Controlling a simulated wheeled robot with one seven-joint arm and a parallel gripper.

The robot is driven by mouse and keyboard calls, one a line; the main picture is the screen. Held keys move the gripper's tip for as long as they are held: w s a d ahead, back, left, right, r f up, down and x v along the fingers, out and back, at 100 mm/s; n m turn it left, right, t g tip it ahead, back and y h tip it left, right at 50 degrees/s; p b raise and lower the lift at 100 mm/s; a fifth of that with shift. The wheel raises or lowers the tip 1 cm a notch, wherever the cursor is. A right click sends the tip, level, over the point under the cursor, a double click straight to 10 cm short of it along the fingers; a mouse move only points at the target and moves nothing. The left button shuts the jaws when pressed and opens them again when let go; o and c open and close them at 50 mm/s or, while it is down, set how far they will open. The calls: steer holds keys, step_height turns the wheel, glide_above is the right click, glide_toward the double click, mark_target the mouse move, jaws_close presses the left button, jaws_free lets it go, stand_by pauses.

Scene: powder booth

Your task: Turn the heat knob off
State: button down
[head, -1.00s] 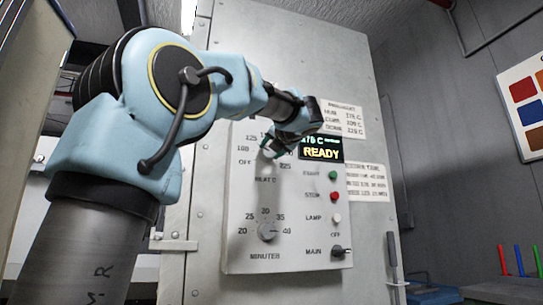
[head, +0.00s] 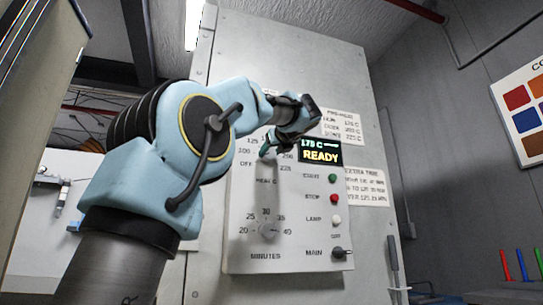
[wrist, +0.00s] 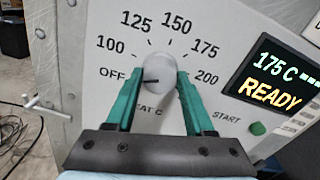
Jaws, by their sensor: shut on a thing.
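The heat knob (wrist: 160,72) is a pale round dial on the control panel, with OFF, 100, 125, 150, 175 and 200 around it. Its dark pointer line points left, close to the OFF mark. My gripper (wrist: 158,78) is shut on the knob, one green finger on each side. In the head view my gripper (head: 268,149) is at the heat dial and covers most of the knob. The display (head: 321,151) reads 175 C and READY.
Below the heat dial is a minutes knob (head: 268,230). To the right are a green start button (head: 332,178), a red stop button (head: 333,198), a white lamp (head: 336,219) and the main switch (head: 338,252). Paper labels (head: 366,187) are on the cabinet beside the panel.

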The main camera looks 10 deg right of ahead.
steer(key=shift+f+n, duration=0.15)
steer(key=shift+n, duration=0.35)
steer(key=shift+c, duration=1.4)
jaws_free()
steer(key=s+d+b, duration=0.1)
steer(key=s, duration=0.9)
steer(key=shift+s+d+b, duration=0.2)
steer(key=shift+s+b, duration=0.1)
steer(key=shift+s, duration=0.05)
